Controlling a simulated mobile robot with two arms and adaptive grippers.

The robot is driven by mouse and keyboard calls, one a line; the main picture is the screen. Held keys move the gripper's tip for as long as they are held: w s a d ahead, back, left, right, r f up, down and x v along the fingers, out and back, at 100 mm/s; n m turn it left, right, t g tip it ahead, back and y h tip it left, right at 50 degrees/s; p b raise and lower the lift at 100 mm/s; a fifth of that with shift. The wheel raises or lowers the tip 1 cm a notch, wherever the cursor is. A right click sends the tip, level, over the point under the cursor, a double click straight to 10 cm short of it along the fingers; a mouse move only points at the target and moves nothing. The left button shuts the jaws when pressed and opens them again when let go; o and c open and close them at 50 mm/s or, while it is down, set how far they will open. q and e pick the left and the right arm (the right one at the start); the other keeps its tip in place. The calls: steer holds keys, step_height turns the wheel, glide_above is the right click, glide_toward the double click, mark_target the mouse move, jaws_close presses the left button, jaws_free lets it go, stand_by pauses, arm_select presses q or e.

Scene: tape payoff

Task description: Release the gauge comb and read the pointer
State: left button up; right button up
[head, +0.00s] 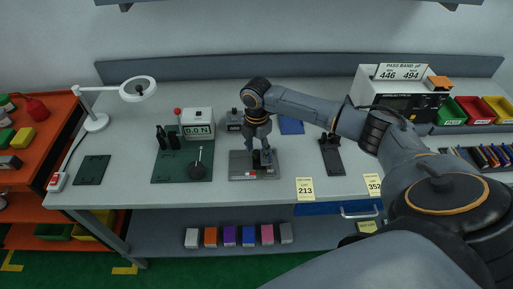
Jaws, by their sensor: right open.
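My right gripper (262,155) points down over a grey fixture plate (240,174) near the middle of the bench. Its jaws are open around or just above a small dark part on that plate; I cannot tell whether they touch it. The gauge comb is not clearly distinguishable at this size and may be partly hidden by the fingers. A small grey box (235,120) stands behind the gripper. My left gripper is out of view.
A white lamp (97,121) and a dark pad (92,170) are at left. A black stand (331,156) is right of the fixture. A tester with a "446 494" sign (399,72) and coloured bins (474,110) are at right. Bare bench lies in front of the mat.

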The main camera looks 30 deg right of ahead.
jaws_close()
steer(key=shift+a, duration=0.1)
